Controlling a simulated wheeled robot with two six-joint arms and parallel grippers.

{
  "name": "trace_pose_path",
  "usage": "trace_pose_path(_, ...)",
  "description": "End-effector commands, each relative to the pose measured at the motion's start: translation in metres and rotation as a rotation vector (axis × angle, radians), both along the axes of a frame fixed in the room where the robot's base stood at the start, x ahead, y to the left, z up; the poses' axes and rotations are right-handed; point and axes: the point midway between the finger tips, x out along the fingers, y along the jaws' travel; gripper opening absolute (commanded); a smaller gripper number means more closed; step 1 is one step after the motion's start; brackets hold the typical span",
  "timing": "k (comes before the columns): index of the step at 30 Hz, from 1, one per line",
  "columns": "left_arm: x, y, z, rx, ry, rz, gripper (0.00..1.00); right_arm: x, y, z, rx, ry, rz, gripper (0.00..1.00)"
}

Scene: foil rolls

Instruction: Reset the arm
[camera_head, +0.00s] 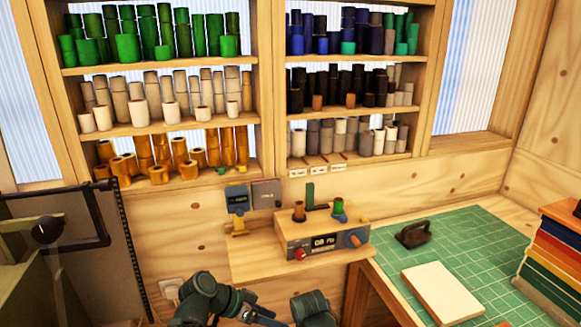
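Dark teal links of my own arms show at the bottom edge, one left of the middle (205,302) and one near the middle (312,308). The left one is bent, with thinner dark parts reaching right. I make out no fingertips of either gripper; they seem to lie below the picture's edge. No object is seen held. Foil rolls stand on wall shelves: green rolls (147,35) on top, beige rolls (168,95) below, gold rolls (162,150) at the bottom left, and blue, black and grey ones in the right bay.
A wooden control box (322,240) with a display and knobs stands on a small ledge. At right, a green cutting mat (480,250) bears a dark tool (413,234) and a cream block (442,292). A stack of coloured boards (555,262) stands far right. A dark-framed machine (55,235) is at left.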

Motion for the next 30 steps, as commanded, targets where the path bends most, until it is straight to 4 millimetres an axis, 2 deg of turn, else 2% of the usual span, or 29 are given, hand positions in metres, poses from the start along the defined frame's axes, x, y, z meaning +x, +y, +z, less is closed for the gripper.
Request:
trace_pose_path(3, -0.012, 0.028, -0.033, 0.184, 0.211, 0.186, 0.67, 0.0, 0.0, 0.0, 0.0, 0.0, 0.0, 0.0)
trace_pose_path(6, -0.02, 0.055, -0.051, 0.319, 0.332, 0.356, 0.67, 0.0, 0.0, 0.0, 0.0, 0.0, 0.0, 0.0)
trace_pose_path(10, -0.027, 0.086, -0.063, 0.463, 0.425, 0.568, 0.67, 0.0, 0.0, 0.0, 0.0, 0.0, 0.0, 0.0)
trace_pose_path(15, -0.034, 0.126, -0.068, 0.616, 0.478, 0.845, 0.67, 0.0, 0.0, 0.0, 0.0, 0.0, 0.0, 0.0)
trace_pose_path(18, -0.045, 0.092, -0.068, 0.656, 0.467, 0.749, 0.67, 0.0, 0.0, 0.0, 0.0, 0.0, 0.0, 0.0)
trace_pose_path(21, -0.057, 0.068, -0.068, 0.699, 0.457, 0.681, 0.67, 0.0, 0.0, 0.0, 0.0, 0.0, 0.0, 0.0)
trace_pose_path(27, -0.081, 0.029, -0.067, 0.776, 0.435, 0.567, 0.67, 0.0, 0.0, 0.0, 0.0, 0.0, 0.0, 0.0)
trace_pose_path(30, -0.088, 0.019, -0.067, 0.801, 0.424, 0.533, 0.67, 0.0, 0.0, 0.0, 0.0, 0.0, 0.0, 0.0)
